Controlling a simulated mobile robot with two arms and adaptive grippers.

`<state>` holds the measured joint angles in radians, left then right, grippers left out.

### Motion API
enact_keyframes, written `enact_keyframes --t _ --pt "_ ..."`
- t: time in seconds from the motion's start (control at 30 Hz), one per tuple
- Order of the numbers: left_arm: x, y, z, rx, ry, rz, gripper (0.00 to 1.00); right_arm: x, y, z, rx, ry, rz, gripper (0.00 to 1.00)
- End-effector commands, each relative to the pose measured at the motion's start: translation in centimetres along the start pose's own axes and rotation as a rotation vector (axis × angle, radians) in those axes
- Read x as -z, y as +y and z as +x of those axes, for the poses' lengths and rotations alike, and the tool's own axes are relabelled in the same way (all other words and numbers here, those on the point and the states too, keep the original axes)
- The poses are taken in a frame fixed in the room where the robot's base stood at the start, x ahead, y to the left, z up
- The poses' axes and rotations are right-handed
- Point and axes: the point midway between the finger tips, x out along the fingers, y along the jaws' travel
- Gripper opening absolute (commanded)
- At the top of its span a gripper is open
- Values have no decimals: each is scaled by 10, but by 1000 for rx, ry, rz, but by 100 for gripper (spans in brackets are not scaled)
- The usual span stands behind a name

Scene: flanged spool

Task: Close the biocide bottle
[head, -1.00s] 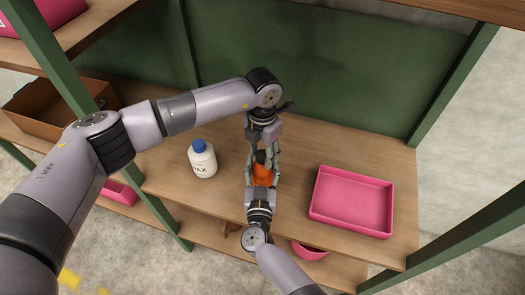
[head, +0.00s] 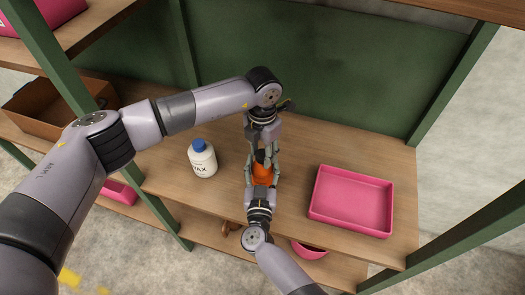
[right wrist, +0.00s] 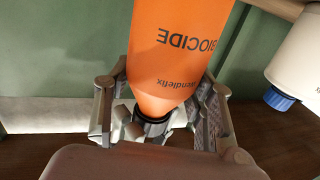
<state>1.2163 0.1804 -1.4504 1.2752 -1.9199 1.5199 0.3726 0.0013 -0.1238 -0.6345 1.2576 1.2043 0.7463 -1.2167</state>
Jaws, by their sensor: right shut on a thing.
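The orange biocide bottle (head: 263,172) stands on the shelf board in the head view, between my two grippers. In the right wrist view the bottle (right wrist: 175,60) appears upside down, with its lettering inverted and its tapered shoulder low in the picture. A black part (right wrist: 152,115) shows at its neck; whether this is the cap or the bare neck is unclear. My right gripper (head: 262,178) is shut on the bottle from the front. My left gripper (head: 262,153) reaches in from behind, at the bottle's top. Its fingers hide the neck, and whether they are closed on a cap is unclear.
A white bottle with a blue cap (head: 202,158) stands to the left on the same shelf board (head: 190,205). A pink tray (head: 322,214) lies to the right. Green posts (head: 448,85) and a green back panel (head: 320,60) bound the shelf.

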Motion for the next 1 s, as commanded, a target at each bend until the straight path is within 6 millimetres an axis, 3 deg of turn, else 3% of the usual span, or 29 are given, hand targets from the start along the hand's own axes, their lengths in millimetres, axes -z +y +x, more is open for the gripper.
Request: enact_keyframes --t 0.2,0.57,0.67,1.0 --pt "0 0 0 0 0 0 52 0 0 0 0 -1 -1 0" --pt "0 0 -6 0 -2 0 52 0 0 0 0 -1 -1 0" --pt "-1 0 -19 0 -4 -1 52 0 0 0 0 -1 -1 0" --pt "-1 1 -89 -2 -3 0 52 0 0 0 0 -1 -1 0"
